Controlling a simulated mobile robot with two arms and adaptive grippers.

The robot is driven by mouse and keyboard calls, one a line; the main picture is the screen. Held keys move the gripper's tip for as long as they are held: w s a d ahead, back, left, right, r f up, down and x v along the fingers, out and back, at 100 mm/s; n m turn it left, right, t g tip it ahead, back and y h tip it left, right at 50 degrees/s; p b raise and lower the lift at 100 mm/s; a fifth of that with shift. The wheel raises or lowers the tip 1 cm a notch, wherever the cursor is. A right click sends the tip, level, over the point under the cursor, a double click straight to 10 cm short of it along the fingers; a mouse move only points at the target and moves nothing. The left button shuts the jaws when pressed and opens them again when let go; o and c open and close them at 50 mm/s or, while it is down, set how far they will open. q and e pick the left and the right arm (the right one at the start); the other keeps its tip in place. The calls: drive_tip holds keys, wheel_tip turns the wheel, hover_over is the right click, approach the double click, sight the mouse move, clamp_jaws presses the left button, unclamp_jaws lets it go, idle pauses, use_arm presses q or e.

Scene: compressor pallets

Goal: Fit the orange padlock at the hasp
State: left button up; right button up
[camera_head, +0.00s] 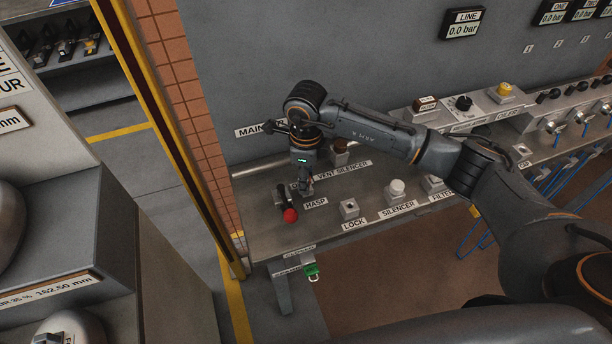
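My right gripper (305,184) points down at the work table, just behind the label reading HASP (316,203). Its fingers are small and dark, and I cannot tell whether they are open or shut, or whether they hold anything. The hasp itself is largely hidden by the gripper or too small to make out. I cannot make out an orange padlock; the gripper may hide it. My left gripper is not in view.
The grey table (262,225) carries a small grey block near the LOCK label (353,224), a white-topped silencer (397,188) and a brown-topped part (340,148). A green padlock-like tag (312,270) hangs at its front edge. A yellow-edged post (165,130) stands left.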

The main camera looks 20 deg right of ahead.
drive_tip(key=o, duration=0.4)
drive_tip(key=shift+r, duration=0.1)
wheel_tip(320, 180, up, 12)
idle(0.4)
idle(0.3)
